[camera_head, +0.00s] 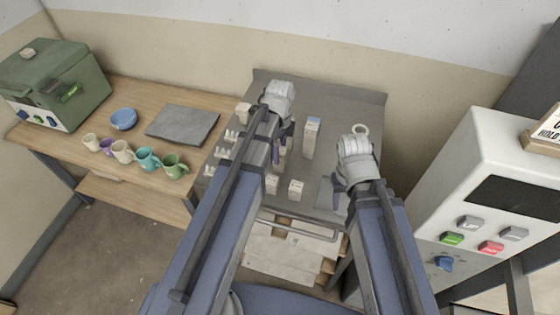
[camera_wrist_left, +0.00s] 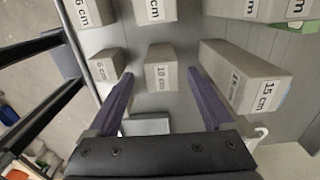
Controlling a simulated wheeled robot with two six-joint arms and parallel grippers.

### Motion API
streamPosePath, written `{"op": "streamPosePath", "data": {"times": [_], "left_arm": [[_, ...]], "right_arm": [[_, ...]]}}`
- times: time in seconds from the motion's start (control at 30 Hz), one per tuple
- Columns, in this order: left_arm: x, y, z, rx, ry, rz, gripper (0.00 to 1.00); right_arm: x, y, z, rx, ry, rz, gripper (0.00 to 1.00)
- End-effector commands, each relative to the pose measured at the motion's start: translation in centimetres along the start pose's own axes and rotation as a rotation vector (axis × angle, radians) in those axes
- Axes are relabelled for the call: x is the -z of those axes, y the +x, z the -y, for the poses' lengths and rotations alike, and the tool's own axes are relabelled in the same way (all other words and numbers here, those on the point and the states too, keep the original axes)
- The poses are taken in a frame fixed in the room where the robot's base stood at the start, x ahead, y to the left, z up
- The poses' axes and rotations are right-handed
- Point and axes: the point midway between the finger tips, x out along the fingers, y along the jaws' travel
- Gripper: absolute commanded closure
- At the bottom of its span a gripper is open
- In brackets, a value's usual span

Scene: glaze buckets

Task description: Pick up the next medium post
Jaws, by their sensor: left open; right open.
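The left wrist view shows a grey post labelled 10 cm (camera_wrist_left: 161,78). It lies in line with the gap between the fingers of my left gripper (camera_wrist_left: 160,74), which is open and empty. I cannot tell how far apart they are in depth. A longer post labelled 15 cm (camera_wrist_left: 245,78) is right of the fingers, and a short post labelled 6 cm (camera_wrist_left: 103,70) is to the left. In the head view, my left gripper (camera_head: 283,155) is low over the cart and hides posts behind it. My right gripper (camera_head: 341,190) is open over the cart's right side.
The grey cart top (camera_head: 355,105) also holds a tall blue-topped post (camera_head: 312,138), short blocks (camera_head: 296,190) and small white pronged pieces (camera_head: 222,153). A wooden table (camera_head: 95,155) with mugs stands left, and a white control box (camera_head: 500,190) right.

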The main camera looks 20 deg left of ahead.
Motion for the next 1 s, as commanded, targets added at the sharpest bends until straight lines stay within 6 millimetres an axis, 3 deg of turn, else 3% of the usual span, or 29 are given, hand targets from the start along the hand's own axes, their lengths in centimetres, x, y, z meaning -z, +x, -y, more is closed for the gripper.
{"op": "streamPosePath", "data": {"times": [0.4,0.73,1.0], "left_arm": [[-0.1,4.8,0.2,0.000,0.000,0.000,0.15],[-0.1,5.0,0.2,0.000,0.000,0.000,0.15],[-0.1,5.0,0.2,0.000,0.000,0.000,0.45]], "right_arm": [[0.3,4.8,0.5,0.000,0.002,0.000,0.50],[0.3,5.0,0.5,0.000,0.002,0.000,0.50],[0.3,5.0,0.5,0.000,0.002,0.000,0.50]]}}
